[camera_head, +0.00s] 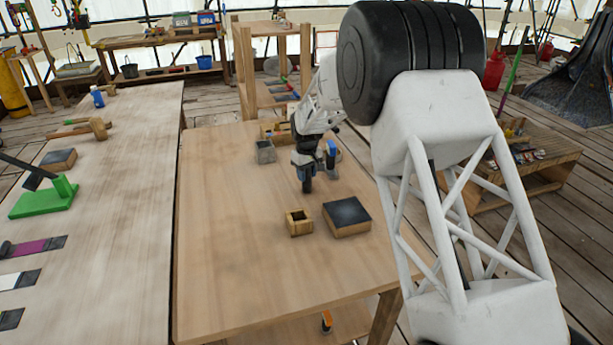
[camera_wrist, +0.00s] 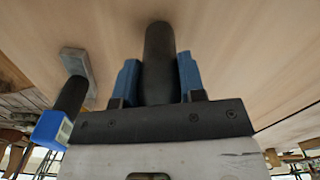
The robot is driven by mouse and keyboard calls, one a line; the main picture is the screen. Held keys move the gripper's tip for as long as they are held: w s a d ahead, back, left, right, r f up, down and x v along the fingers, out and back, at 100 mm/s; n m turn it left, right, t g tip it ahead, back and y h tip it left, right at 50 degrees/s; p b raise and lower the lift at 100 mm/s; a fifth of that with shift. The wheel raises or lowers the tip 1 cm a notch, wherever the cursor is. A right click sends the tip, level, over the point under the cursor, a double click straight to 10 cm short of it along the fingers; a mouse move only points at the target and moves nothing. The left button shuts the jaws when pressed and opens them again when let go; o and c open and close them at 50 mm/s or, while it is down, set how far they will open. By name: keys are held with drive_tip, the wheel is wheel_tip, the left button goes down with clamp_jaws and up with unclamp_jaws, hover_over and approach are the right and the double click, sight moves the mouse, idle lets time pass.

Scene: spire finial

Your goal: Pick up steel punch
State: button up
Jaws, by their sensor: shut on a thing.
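My gripper (camera_head: 304,172) is over the middle of the wooden table, pointing down. Its two blue fingers (camera_wrist: 160,80) are shut on a dark, plain cylinder (camera_wrist: 159,50), which appears to be the steel punch. The cylinder also shows below the fingers in the head view (camera_head: 306,186). It looks roughly upright. I cannot tell whether its lower end touches the table. The upper part is hidden between the fingers and behind the gripper body.
A blue-and-black tool (camera_head: 331,155) stands close to the right of my gripper. A small open wooden box (camera_head: 299,223) and a dark-topped block (camera_head: 347,215) sit in front. A grey holder (camera_head: 265,152) is behind left. The table's left front is clear.

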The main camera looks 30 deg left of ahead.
drive_tip(key=shift+r, duration=4.9)
drive_tip(key=shift+d, duration=0.1)
drive_tip(key=s+d+r, duration=0.1)
drive_tip(key=s+d, duration=0.3)
drive_tip(key=d, duration=0.5)
drive_tip(key=s+d+r, duration=0.2)
drive_tip(key=s+d, duration=0.2)
drive_tip(key=d, duration=0.5)
drive_tip(key=shift+r+m, duration=0.2)
drive_tip(key=shift+m, duration=0.1)
drive_tip(key=shift+f, duration=0.1)
drive_tip(key=shift+f, duration=2.4)
